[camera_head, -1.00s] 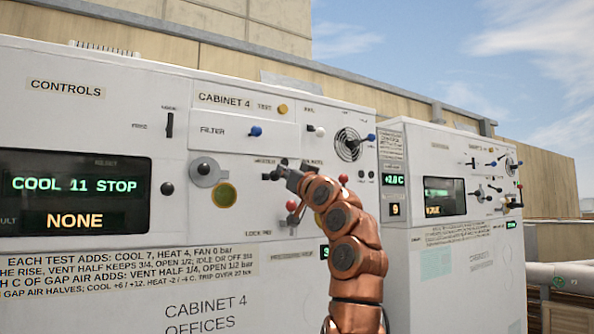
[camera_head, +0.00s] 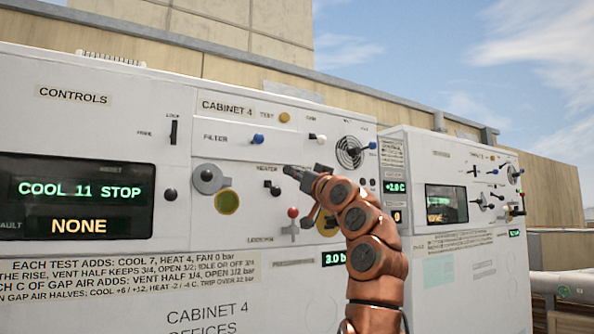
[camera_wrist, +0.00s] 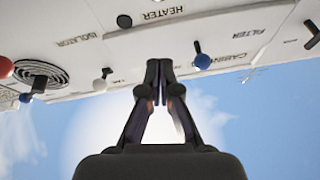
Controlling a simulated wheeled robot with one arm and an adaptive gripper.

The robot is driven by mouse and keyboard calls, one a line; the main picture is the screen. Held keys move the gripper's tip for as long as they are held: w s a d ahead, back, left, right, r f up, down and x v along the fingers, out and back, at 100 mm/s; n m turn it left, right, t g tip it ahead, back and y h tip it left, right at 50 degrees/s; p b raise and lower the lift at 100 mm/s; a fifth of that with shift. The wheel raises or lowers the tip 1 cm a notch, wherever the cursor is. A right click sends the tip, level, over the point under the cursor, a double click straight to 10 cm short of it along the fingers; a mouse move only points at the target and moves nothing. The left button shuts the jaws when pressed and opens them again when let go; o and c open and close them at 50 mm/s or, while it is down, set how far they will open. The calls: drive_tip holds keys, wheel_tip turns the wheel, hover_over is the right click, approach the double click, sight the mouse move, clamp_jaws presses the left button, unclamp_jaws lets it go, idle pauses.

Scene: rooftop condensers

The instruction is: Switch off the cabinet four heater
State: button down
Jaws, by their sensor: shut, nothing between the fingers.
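The heater switch (camera_head: 274,189) is a small black-knobbed control under the HEATER label (camera_head: 267,169) on cabinet four (camera_head: 110,125). In the wrist view a black knob (camera_wrist: 124,21) shows beside the HEATER label (camera_wrist: 163,13). My gripper (camera_head: 288,171) is shut and empty. Its tips are just up and right of the heater switch in the head view and appear apart from it. The wrist view shows the fingertips (camera_wrist: 160,68) together below the label. The cabinet display (camera_head: 80,190) reads COOL 11 STOP, with NONE (camera_head: 79,226) below.
A red-knobbed lever (camera_head: 293,213) is below right of the heater switch. A grey dial (camera_head: 208,179), a yellow disc (camera_head: 227,202) and a blue filter knob (camera_head: 257,140) are nearby. A second cabinet (camera_head: 450,260) stands to the right. Open air lies in front of the panel.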

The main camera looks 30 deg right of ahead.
drive_tip(key=s+f+b, duration=0.4)
drive_tip(key=s+f, duration=0.2)
drive_tip(key=shift+s+f, duration=0.3)
drive_tip(key=shift+f, duration=0.1)
idle(0.7)
